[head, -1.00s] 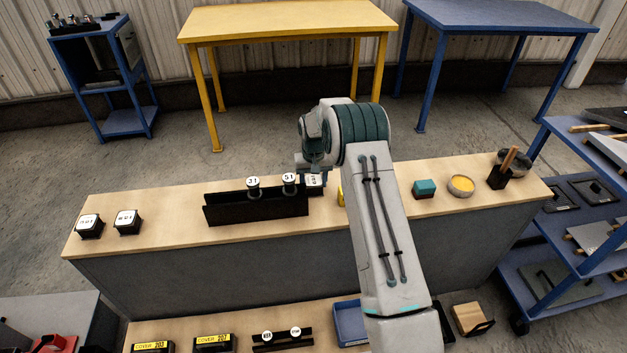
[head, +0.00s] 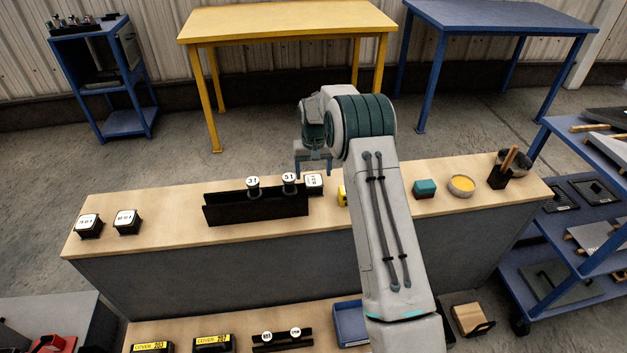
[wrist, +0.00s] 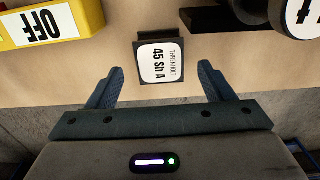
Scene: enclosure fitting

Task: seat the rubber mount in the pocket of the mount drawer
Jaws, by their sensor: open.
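A black rubber mount (head: 314,184) with a white label stands on the wooden bench top, just right of a black channel-shaped holder. In the wrist view the mount (wrist: 160,64) reads "45 Sh A". My gripper (head: 313,165) is open and empty, above and behind this mount in the head view. In the wrist view the mount shows between and beyond the open fingertips (wrist: 160,72), with no contact visible.
The black holder (head: 225,208) bears two round pieces marked 31 and 51. A yellow OFF block (wrist: 45,22) is close to the mount.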

